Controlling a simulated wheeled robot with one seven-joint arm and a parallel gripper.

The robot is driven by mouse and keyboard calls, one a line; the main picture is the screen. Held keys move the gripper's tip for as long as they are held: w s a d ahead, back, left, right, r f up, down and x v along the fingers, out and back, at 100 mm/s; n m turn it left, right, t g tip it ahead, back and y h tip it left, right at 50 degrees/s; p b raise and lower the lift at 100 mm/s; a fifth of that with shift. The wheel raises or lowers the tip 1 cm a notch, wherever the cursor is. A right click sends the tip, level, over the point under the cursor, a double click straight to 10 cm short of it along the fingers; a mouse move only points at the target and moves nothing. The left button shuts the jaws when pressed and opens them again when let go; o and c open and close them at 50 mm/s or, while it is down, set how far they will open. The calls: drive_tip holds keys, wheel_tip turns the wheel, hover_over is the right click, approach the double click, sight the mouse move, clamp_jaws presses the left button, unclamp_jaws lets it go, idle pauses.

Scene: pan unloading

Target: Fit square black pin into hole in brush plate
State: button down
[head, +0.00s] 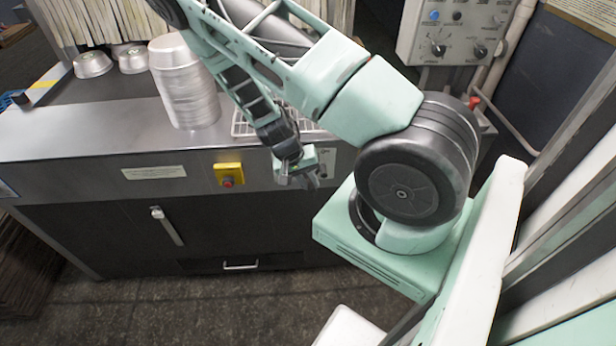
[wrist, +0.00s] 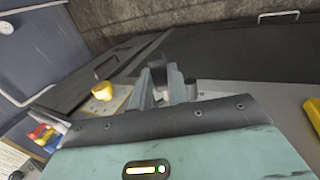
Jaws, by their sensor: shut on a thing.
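My gripper (head: 299,178) hangs in front of the machine's front edge, right of the yellow switch box. In the wrist view its grey fingers (wrist: 172,88) are close together, with a small dark piece (wrist: 158,69) at their tips. I take this piece to be the square black pin; its square shape is not clear. In the head view the pin cannot be made out. I cannot make out the brush plate or its hole in either view.
The yellow switch box (head: 229,175) with a red button sits on the machine's front. A stack of metal pans (head: 184,85) stands on the steel top (head: 90,135), with loose pans (head: 93,64) behind. A wire rack (head: 243,123) lies behind my gripper. Floor (head: 190,305) in front is clear.

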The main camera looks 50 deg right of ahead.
drive_tip(key=shift+w+d, duration=1.4)
drive_tip(key=shift+d, duration=0.15)
drive_tip(key=shift+w+d, duration=0.9)
drive_tip(key=shift+d, duration=0.15)
idle(1.4)
drive_tip(key=c, duration=1.3)
unclamp_jaws()
drive_tip(key=shift+o, duration=0.2)
drive_tip(key=b+v, duration=0.3)
drive_tip(key=v, duration=1.4)
drive_tip(key=shift+r, duration=0.3)
drive_tip(key=shift+s, duration=0.1)
